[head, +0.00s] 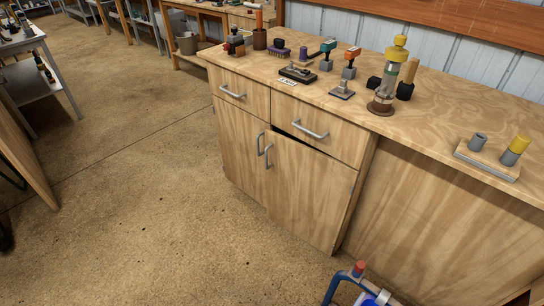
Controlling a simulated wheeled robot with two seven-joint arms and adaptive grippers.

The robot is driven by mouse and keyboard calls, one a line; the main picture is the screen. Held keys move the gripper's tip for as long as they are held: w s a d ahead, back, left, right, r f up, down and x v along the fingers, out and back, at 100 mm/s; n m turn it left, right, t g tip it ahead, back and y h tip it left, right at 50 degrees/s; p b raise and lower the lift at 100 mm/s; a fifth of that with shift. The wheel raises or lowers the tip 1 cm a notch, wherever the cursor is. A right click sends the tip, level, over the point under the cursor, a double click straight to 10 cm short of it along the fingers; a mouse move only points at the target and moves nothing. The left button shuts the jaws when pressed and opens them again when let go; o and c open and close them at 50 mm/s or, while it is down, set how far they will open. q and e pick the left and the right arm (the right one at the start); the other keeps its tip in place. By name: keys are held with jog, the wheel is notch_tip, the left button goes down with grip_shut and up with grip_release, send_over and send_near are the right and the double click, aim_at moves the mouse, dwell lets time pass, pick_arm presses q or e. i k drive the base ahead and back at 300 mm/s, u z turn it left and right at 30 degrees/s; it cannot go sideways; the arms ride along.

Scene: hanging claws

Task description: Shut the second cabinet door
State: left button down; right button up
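A wooden cabinet (243,125) stands under the workbench, with two drawers above two doors. The left door (238,150) looks flush with the cabinet front. The right door (305,192) stands ajar: a dark gap shows along its top edge, and its panel sits slightly proud of the front. Two silver vertical handles sit side by side where the doors meet, one on the left door (260,143) and one on the right door (268,156). Neither of my grippers shows in the head view.
The benchtop (440,115) holds a yellow-topped device (389,75), stamps and other small items. A blue tubular object with a red cap (359,268) stands at the bottom right, near the cabinet. The floor (150,200) left of the cabinet is clear.

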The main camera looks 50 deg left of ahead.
aim_at(308, 192)
jog(key=z, duration=0.5)
jog(key=k, duration=1.15)
jog(key=u, duration=0.2)
jog(key=i, duration=0.6)
jog(key=u, duration=0.8)
jog(key=i, duration=0.7)
jog(key=z, duration=0.05)
